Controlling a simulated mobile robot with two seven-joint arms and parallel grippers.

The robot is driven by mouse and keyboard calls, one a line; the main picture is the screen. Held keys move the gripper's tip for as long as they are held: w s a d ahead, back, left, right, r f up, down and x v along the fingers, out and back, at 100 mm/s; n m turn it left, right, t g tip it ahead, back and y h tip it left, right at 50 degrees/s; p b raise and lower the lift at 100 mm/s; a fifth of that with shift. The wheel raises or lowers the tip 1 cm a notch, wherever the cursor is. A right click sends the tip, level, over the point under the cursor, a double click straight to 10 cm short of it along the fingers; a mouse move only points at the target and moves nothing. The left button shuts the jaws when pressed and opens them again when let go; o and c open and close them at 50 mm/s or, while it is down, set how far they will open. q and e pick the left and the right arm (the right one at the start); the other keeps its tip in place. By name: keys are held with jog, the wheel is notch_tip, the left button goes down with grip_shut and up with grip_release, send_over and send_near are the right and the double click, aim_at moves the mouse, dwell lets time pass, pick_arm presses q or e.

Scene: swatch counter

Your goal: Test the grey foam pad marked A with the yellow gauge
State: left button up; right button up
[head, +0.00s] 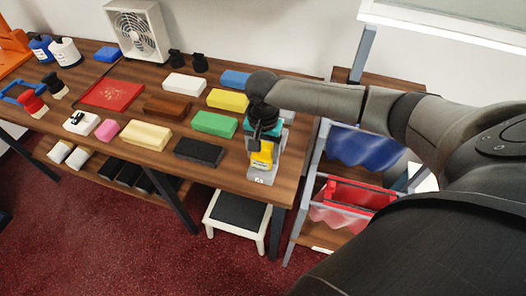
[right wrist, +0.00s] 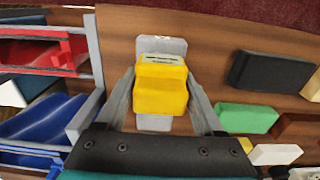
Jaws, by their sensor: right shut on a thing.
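The yellow gauge (head: 261,156) is between the fingers of my right gripper (head: 263,134) near the table's right front corner. In the right wrist view the gauge (right wrist: 160,88) fills the space between both fingers (right wrist: 160,100). A light grey plate (head: 262,180) lies under the gauge; it shows behind it in the wrist view (right wrist: 162,45). I cannot tell whether the gauge touches it. A light grey block (head: 286,116) sits behind my right gripper, partly hidden. I cannot read a mark A on any grey piece. My left gripper is not in view.
Green (head: 214,124), black (head: 199,152), yellow (head: 227,100) and other coloured blocks lie left of the gauge. A rack with blue (head: 363,148) and red (head: 355,195) bins stands right of the table. A step stool (head: 237,208) is below.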

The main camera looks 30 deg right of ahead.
aim_at(263, 145)
jog(key=shift+f, duration=0.45)
dwell(0.6)
jog(key=shift+s+f+p, duration=0.25)
jog(key=shift+p, duration=0.25)
dwell(2.0)
jog(key=r+p, duration=0.2)
jog(key=p, duration=0.1)
jog(key=r+p, duration=0.5)
jog(key=p, duration=0.1)
jog(key=shift+w+r+p, duration=0.25)
jog(key=shift+p, duration=0.05)
jog(key=shift+f, duration=0.1)
dwell(0.9)
